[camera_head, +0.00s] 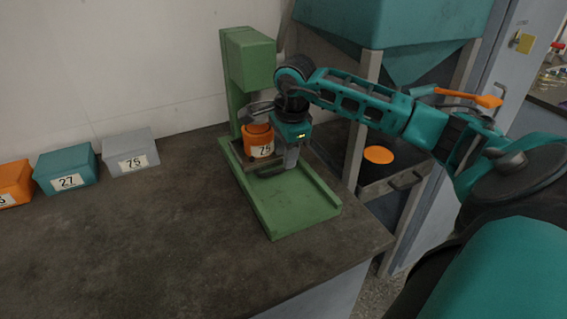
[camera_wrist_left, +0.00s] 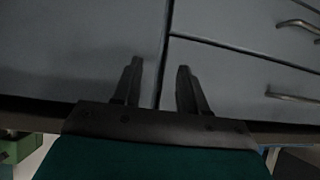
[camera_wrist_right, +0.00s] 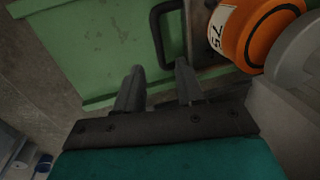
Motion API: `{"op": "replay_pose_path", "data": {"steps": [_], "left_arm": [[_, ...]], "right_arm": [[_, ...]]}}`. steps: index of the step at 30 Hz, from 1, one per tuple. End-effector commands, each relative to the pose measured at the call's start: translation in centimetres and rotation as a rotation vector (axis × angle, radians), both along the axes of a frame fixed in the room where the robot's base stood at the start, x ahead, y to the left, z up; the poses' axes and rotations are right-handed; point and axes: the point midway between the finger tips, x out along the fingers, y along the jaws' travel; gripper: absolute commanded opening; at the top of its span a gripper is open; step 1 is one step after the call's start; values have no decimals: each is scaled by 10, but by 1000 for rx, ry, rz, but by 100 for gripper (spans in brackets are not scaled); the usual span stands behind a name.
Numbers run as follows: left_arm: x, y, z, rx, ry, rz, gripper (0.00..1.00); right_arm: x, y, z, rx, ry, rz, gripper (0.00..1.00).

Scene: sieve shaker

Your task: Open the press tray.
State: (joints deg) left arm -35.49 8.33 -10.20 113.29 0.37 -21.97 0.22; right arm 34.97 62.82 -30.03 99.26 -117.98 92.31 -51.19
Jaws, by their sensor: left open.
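The green press (camera_head: 250,62) stands on the dark worktop, with its flat green base (camera_head: 293,203) extending toward me. The press tray (camera_wrist_right: 201,22) is a dark plate on this base, and its black handle (camera_wrist_right: 157,38) shows in the right wrist view. An orange sieve labelled 75 (camera_head: 258,138) sits over the tray. My right gripper (camera_head: 290,164) points down beside the sieve. Its fingers (camera_wrist_right: 160,66) are apart, with the handle just beyond the tips and nothing visibly held. My left gripper (camera_wrist_left: 159,64) is open and empty, facing grey drawer fronts.
A teal hopper (camera_head: 400,30) on a metal frame stands to the right, with an orange disc (camera_head: 379,155) below it. Orange, teal (camera_head: 66,170) and grey (camera_head: 130,152) numbered boxes sit along the wall at left. The worktop's front left is clear.

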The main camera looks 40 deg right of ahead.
Motion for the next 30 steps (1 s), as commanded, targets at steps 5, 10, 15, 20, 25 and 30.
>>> {"op": "replay_pose_path", "data": {"steps": [5, 10, 15, 20, 25, 30], "left_arm": [[1, -2, 0, -4, -4, -2, 43], [3, -2, 1, -4, -8, -3, 43], [4, -2, 2, -5, -10, -3, 43], [4, -2, 2, -5, -11, -4, 43], [4, -3, 3, -5, -11, -4, 43], [4, -3, 3, -5, -11, -5, 43]], "right_arm": [[5, -1, -26, 1, 1, -1, 38], [7, -2, -36, 1, 0, 0, 38], [7, -2, -37, 1, -1, 0, 38], [7, -2, -36, 1, -1, -1, 33], [7, -2, -36, 1, -1, -1, 17], [7, -2, -36, 1, -1, -1, 1]]}}
